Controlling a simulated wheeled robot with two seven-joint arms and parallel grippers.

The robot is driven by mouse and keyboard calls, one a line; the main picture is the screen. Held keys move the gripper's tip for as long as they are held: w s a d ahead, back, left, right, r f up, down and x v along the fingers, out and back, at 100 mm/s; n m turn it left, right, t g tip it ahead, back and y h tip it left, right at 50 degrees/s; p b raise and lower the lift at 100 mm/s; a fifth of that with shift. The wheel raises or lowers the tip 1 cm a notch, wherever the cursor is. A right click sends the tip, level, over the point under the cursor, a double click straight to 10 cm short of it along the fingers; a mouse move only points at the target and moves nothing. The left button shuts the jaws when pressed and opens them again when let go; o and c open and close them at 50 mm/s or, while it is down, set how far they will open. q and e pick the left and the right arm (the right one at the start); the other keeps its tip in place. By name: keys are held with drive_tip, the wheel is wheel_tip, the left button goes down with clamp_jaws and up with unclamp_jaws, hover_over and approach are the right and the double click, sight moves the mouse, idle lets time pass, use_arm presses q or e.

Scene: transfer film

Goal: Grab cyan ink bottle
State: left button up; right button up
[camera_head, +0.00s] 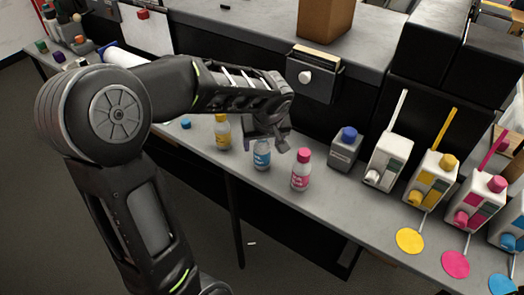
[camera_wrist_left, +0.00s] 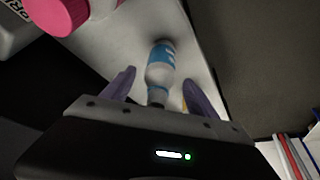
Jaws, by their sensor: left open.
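The cyan ink bottle (camera_head: 262,157) is a small clear bottle with a blue label, standing on the grey counter. Its top is hidden behind my left gripper (camera_head: 268,138) in the head view. In the left wrist view the bottle (camera_wrist_left: 160,66) shows between the two open fingers of my left gripper (camera_wrist_left: 159,78), its neck toward the palm. I cannot tell whether the fingers touch it. My right gripper is not in view.
A pink-capped bottle (camera_head: 301,172) stands close on the right and a yellow bottle (camera_head: 222,134) close on the left. A grey container with a blue cap (camera_head: 346,150) and several white ink cartons (camera_head: 388,160) stand further right. The counter's front edge is near.

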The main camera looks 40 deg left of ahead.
use_arm(q)
drive_tip(key=shift+x, duration=1.6)
clamp_jaws()
